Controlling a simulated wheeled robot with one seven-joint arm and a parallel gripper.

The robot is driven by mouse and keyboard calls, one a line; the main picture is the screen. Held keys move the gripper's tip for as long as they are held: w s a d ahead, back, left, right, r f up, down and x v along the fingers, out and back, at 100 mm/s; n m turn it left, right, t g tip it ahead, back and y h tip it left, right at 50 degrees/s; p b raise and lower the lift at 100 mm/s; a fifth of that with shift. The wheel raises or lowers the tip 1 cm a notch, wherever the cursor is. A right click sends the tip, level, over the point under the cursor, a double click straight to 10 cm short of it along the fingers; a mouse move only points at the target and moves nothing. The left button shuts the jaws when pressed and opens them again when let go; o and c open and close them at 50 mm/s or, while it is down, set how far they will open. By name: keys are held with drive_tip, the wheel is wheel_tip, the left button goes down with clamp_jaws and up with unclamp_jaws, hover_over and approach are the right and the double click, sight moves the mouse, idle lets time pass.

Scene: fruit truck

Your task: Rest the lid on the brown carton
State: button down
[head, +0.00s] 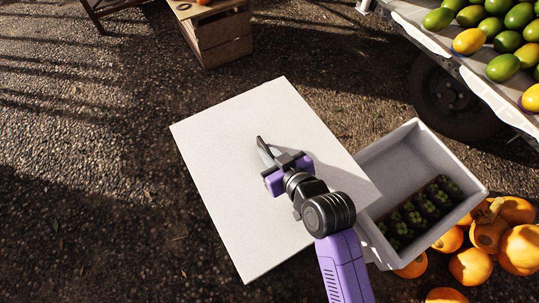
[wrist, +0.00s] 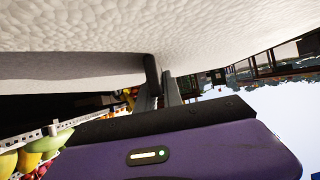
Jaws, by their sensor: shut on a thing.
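The lid is a large white foam panel (head: 235,185) in the middle of the head view. My gripper (head: 265,153) is over the panel and shut on it; the exact place of the grip is hard to make out. In the wrist view the white textured foam (wrist: 120,30) fills the top, and the fingers (wrist: 160,85) meet it near its edge. I see no brown carton in either view; whatever lies under the panel is hidden.
A white foam box (head: 375,165) with dark fruit stands at the right, its left side partly covered by the lid's corner. Orange pumpkins (head: 470,265) lie beside it. A fruit truck's wheel (head: 450,95) is at upper right. A wooden crate (head: 220,35) stands at the top. Left ground is clear.

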drive_tip(key=shift+f+b, duration=2.25)
drive_tip(key=shift+f, duration=0.1)
drive_tip(key=shift+p, duration=0.45)
drive_tip(key=shift+f+b, duration=1.3)
drive_tip(key=shift+f, duration=0.7)
idle(0.4)
drive_tip(key=c, duration=1.4)
unclamp_jaws()
drive_tip(key=shift+s, duration=0.1)
drive_tip(key=shift+p+v, duration=1.1)
drive_tip(key=shift+v, duration=2.75)
